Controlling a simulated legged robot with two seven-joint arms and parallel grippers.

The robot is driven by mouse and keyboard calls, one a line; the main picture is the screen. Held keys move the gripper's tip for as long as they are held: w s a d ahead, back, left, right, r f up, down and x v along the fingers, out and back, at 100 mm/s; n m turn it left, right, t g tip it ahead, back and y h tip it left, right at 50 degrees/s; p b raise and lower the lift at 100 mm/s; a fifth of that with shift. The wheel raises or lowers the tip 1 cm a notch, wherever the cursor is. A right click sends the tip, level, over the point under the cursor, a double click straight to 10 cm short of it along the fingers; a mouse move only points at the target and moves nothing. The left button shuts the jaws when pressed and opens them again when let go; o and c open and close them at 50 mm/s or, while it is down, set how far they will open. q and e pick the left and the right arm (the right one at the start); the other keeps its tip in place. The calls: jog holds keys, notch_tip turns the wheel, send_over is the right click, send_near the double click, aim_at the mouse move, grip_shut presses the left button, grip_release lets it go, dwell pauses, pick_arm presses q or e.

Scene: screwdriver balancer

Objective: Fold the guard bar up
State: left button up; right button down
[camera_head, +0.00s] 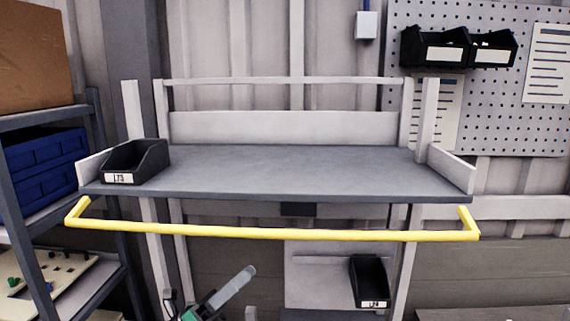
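The yellow guard bar (270,232) runs across the front of the grey shelf (300,170), just below the shelf's front edge. Its short bent end arms reach back toward the shelf at both sides. It hangs level, with nothing touching it. My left gripper (212,303) shows only in part at the bottom edge, left of centre, below the bar and apart from it. Green, black and light grey parts show there; whether the fingers are open is unclear. My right gripper is out of view.
A black bin (137,161) sits at the shelf's left end. Another black bin (369,282) is below the bar. A blue crate (45,168) stands on a rack at left. Black bins (458,48) hang on the pegboard (502,130). Most of the shelf top is clear.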

pick_arm(q)
jog(key=s+a+r+m+g+h, duration=0.2)
jog(key=s+a+r+m+g, duration=0.1)
jog(key=m+g, duration=0.15)
jog(key=shift+m+t, duration=0.25)
jog(key=shift+t, duration=0.2)
jog(key=p+x, duration=0.9)
jog(key=x, duration=0.7)
jog(key=shift+w+r+p, duration=0.15)
jog(key=shift+p, duration=0.15)
jog(key=shift+w+a, duration=0.25)
jog(key=shift+a, duration=0.5)
jog(key=shift+c, duration=0.3)
jog(key=shift+a, duration=0.15)
jog(key=shift+c, duration=1.1)
jog(key=shift+s+d+h, duration=0.2)
jog(key=shift+d+h, duration=0.1)
grip_shut()
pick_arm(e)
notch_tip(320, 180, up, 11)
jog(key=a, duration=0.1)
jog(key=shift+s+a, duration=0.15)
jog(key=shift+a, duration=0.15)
